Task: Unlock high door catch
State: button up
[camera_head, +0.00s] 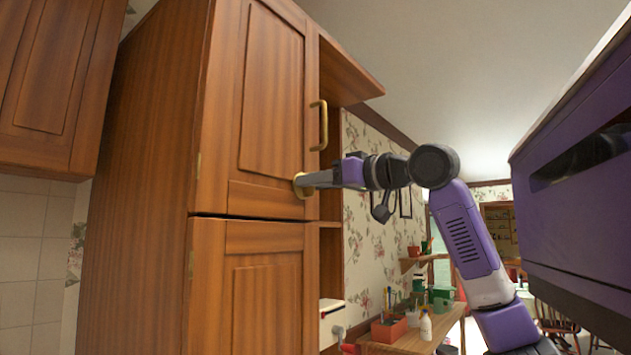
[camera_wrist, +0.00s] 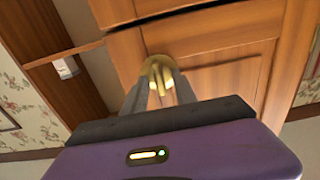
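A tall wooden cabinet has an upper door (camera_head: 267,95) that is closed. A brass door catch (camera_head: 300,189) sits low on this door near its right edge. It also shows in the wrist view (camera_wrist: 155,63), at the tips of my fingers. My gripper (camera_head: 309,180) reaches in from the right, with its tips at the catch. In the wrist view my gripper (camera_wrist: 160,86) has one grey finger on each side of the catch's brass knob, seemingly closed on it. The fingers hide part of the catch.
A brass handle (camera_head: 319,125) stands out above the catch on the upper door. The lower door (camera_head: 262,290) is closed just beneath. To the right, a wooden desk (camera_head: 415,340) holds several bottles and pots. The space before the doors looks clear.

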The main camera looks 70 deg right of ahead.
jog(key=shift+c, duration=0.4)
grip_shut()
jog(key=shift+n, duration=0.4)
jog(key=n, duration=0.6)
jog(key=n+p, duration=0.1)
jog(key=n, duration=1)
jog(key=shift+w+a+f+n+p, duration=0.1)
jog(key=shift+a+f+n+p, duration=0.2)
jog(key=shift+n, duration=0.1)
